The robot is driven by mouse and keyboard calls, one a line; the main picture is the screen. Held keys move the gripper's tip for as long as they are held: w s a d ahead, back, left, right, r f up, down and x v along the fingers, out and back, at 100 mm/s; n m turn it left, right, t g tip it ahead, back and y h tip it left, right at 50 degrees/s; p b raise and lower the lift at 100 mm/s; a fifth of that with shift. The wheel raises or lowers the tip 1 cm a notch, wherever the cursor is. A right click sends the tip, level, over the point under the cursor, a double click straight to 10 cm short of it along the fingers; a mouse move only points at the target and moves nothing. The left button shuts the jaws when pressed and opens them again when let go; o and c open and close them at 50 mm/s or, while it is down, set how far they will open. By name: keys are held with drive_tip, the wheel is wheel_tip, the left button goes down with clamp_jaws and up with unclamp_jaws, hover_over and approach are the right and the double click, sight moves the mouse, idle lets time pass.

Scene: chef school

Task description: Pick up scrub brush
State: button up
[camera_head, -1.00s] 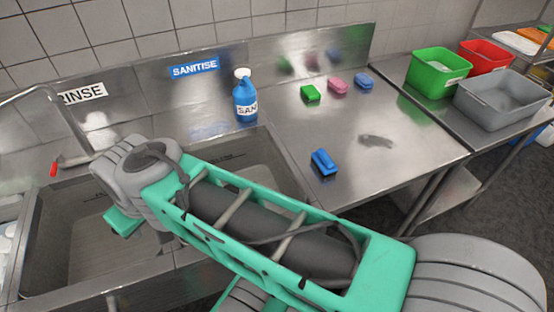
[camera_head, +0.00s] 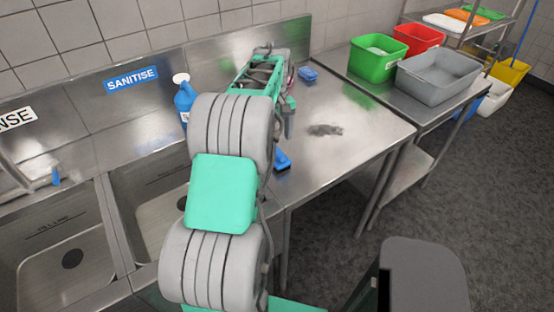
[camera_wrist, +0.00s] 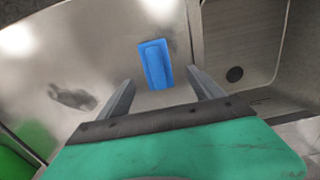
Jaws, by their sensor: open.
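The blue scrub brush (camera_head: 282,160) lies on the steel counter (camera_head: 345,150) just right of the sink, partly hidden by my arm in the head view. In the wrist view the brush (camera_wrist: 155,64) shows whole from above, lying beyond my fingertips and between their lines. My gripper (camera_wrist: 157,85) is open and empty, with one finger on each side. In the head view my gripper (camera_head: 288,118) is over the counter, mostly hidden behind my arm links.
A dark smudge (camera_head: 325,130) marks the counter. A blue sponge (camera_head: 308,74) lies at the back. A blue sanitiser bottle (camera_head: 184,98) stands behind the sink basin (camera_head: 150,215). Green (camera_head: 378,58), red (camera_head: 420,38) and grey (camera_head: 438,76) tubs stand on the right-hand table.

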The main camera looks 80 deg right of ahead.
sight(277, 150)
drive_tip(key=f+p, duration=0.1)
drive_tip(key=f, duration=0.2)
drive_tip(key=f+p, duration=0.1)
drive_tip(key=f, duration=0.3)
drive_tip(key=shift+s+d+f, duration=0.2)
drive_tip(key=shift+f, duration=0.1)
drive_tip(key=c, duration=1.5)
drive_tip(key=shift+r, duration=0.1)
wheel_tip(277, 150, up, 2)
drive_tip(key=shift+d+r+b, duration=0.1)
drive_tip(key=shift+r+b, duration=0.15)
drive_tip(key=shift+b, duration=0.45)
drive_tip(key=w+a+r+b, duration=0.1)
drive_tip(key=a+r, duration=0.2)
drive_tip(key=a, duration=0.1)
drive_tip(key=w+a+r+b, duration=0.1)
drive_tip(key=w+a+r, duration=0.1)
drive_tip(key=a+r, duration=0.2)
drive_tip(key=w+a+r+b, duration=0.2)
drive_tip(key=a+r, duration=0.1)
drive_tip(key=a, duration=0.2)
drive_tip(key=shift+a+r, duration=0.15)
drive_tip(key=shift+r, duration=0.05)
